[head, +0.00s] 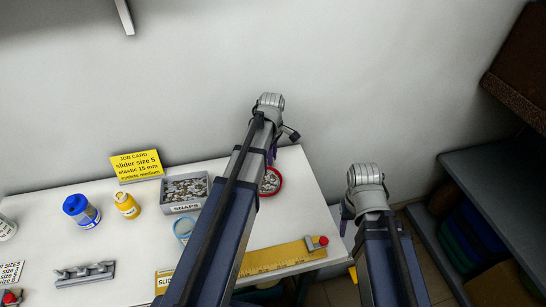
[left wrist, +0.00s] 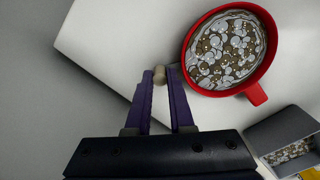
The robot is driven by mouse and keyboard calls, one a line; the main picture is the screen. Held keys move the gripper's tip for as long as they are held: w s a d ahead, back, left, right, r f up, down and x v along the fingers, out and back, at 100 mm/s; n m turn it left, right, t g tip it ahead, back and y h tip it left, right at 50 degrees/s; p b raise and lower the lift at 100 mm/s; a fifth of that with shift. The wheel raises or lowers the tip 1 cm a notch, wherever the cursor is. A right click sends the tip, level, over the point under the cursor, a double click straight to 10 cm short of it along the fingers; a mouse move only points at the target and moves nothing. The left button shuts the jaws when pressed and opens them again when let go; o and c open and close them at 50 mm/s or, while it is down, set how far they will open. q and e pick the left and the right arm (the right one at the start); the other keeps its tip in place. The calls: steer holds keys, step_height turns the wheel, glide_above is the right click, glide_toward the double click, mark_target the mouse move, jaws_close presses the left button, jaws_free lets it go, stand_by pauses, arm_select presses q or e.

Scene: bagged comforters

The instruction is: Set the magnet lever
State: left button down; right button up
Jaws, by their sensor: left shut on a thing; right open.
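A round red dish (left wrist: 186,60) full of small metal pieces shows in the left wrist view, with a short red tab (left wrist: 257,95) on its rim. In the head view the dish (head: 279,183) is at the table's right end, partly hidden by my left arm. What the knob belongs to is hidden. My right gripper (head: 344,226) is open, off the table's right edge; its fingers are mostly hidden by its arm. I cannot tell for sure which part is the magnet lever.
A grey SNAPS bin (head: 185,208), a yellow job card (head: 136,164), blue (head: 89,219) and yellow bottles (head: 127,206) and a blue ring (head: 182,228) are on the white table (head: 140,255). A yellow ruler (head: 275,258) with a red-knobbed slider lies in front. Dark shelving (head: 490,168) stands at right.

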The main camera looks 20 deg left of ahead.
arm_select(q)
steer(key=c, duration=1)
jaws_free()
steer(key=shift+c, duration=0.2)
steer(key=shift+r, duration=0.15)
step_height(320, 180, up, 8)
steer(key=p, duration=0.8)
steer(key=shift+f, duration=0.2)
